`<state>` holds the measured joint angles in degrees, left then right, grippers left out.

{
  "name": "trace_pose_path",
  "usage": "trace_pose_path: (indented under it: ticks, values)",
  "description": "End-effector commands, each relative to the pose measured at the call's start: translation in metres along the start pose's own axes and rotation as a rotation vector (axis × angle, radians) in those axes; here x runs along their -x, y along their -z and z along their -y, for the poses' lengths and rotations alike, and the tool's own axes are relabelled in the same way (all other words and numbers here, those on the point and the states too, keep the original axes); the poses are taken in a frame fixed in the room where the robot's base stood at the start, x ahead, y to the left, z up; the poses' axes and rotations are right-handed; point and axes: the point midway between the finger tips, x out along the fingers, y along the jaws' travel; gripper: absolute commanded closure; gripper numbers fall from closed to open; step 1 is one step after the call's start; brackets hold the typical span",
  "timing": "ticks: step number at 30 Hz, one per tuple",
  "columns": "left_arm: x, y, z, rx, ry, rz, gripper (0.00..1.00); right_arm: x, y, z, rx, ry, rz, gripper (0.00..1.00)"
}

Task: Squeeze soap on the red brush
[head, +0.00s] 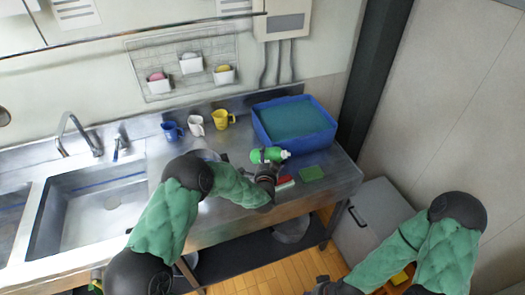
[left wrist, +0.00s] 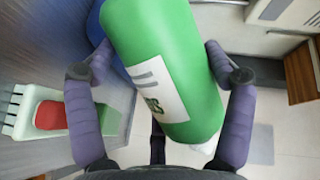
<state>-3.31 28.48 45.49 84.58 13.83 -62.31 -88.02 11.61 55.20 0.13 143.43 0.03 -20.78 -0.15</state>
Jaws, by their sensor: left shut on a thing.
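My left gripper (head: 267,163) is shut on a green soap bottle (head: 260,155), holding it on its side above the counter with the white cap pointing right. In the left wrist view the bottle (left wrist: 165,60), with its white label, fills the space between the purple fingers. The red brush (head: 285,183) lies on the counter just in front of the bottle, partly hidden by my gripper. It also shows at the left of the wrist view, red and white (left wrist: 50,115). My right gripper (head: 328,288) is at the bottom edge, away from the counter; its fingers are unclear.
A green sponge (head: 311,174) lies right of the brush. A blue tray (head: 325,139) stands behind. Blue, white and yellow cups (head: 221,121) stand along the back. The sink (head: 95,205) is at left.

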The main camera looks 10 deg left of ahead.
Motion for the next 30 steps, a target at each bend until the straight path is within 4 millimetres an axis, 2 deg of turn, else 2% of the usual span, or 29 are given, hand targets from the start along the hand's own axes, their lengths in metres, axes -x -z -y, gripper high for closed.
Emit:
trace_pose_path:
  ticks: [1,4,6,12,21,30]
  values:
    - [0.002,0.008,0.002,0.053,-0.019,-0.003,0.63,0.008,0.0,0.003,0.0,0.0,0.0,0.6]
    - [0.006,0.018,-0.003,0.169,-0.062,-0.003,0.63,0.015,-0.001,0.005,0.0,0.0,0.0,0.6]
    - [0.009,0.028,0.008,0.255,-0.088,-0.004,0.63,0.022,-0.001,0.008,0.0,0.0,0.001,0.6]
    - [0.018,0.053,0.024,0.486,-0.174,-0.005,0.63,0.034,-0.001,0.012,0.0,0.0,0.0,0.6]
    - [0.031,0.087,0.044,0.801,-0.29,-0.005,0.63,0.032,-0.001,0.011,0.0,0.0,0.0,0.6]
    - [0.038,0.106,0.055,0.981,-0.358,-0.004,0.63,0.02,-0.001,0.007,0.0,0.0,0.0,0.6]
